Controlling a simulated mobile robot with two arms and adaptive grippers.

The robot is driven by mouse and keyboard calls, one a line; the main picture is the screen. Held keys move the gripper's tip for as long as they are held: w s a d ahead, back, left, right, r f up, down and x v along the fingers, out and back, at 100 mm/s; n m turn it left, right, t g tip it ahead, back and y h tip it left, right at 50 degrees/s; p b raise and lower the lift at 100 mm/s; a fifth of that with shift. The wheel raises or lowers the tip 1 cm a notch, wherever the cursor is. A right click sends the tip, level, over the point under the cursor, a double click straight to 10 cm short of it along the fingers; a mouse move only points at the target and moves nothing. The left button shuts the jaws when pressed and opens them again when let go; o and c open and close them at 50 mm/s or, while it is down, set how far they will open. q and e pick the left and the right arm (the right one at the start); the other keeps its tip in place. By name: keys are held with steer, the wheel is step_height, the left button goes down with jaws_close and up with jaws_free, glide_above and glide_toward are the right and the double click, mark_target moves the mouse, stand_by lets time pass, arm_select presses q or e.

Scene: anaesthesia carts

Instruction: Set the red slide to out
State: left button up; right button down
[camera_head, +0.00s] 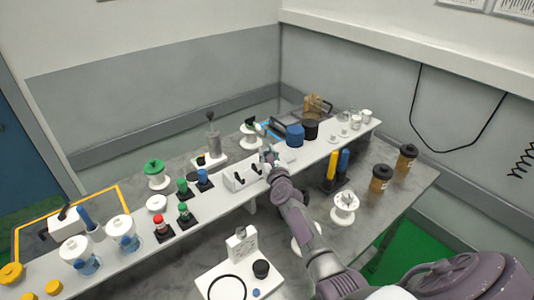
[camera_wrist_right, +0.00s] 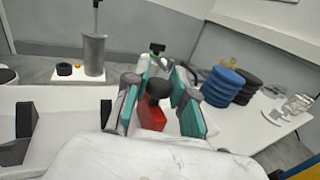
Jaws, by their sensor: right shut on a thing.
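The red slide (camera_wrist_right: 152,117) is a red block with a black knob (camera_wrist_right: 158,87) on top, in the right wrist view. My right gripper (camera_wrist_right: 158,98) has its teal-padded fingers on both sides of it and is shut on it. In the head view my right gripper (camera_head: 267,159) is at the right end of a white box (camera_head: 236,181) with black levers on the long shelf. The red slide is hidden there by my gripper. How far the slide is pushed in or out I cannot tell. My left gripper is not in view.
Blue and black round stacks (camera_head: 294,135) stand right of the gripper. A grey cylinder with a rod (camera_head: 213,142) stands behind the white box. Green, blue and red-capped items (camera_head: 183,211) stand to the left. Yellow and blue uprights (camera_head: 333,164) stand on the lower counter.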

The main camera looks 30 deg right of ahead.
steer(key=d+b, duration=0.2)
steer(key=d, duration=0.1)
steer(key=d+b, duration=0.2)
steer(key=shift+w+d+f, duration=0.2)
steer(key=shift+d+f, duration=0.05)
steer(key=shift+d+r, duration=0.1)
steer(key=shift+d, duration=0.25)
steer(key=shift+r, duration=0.25)
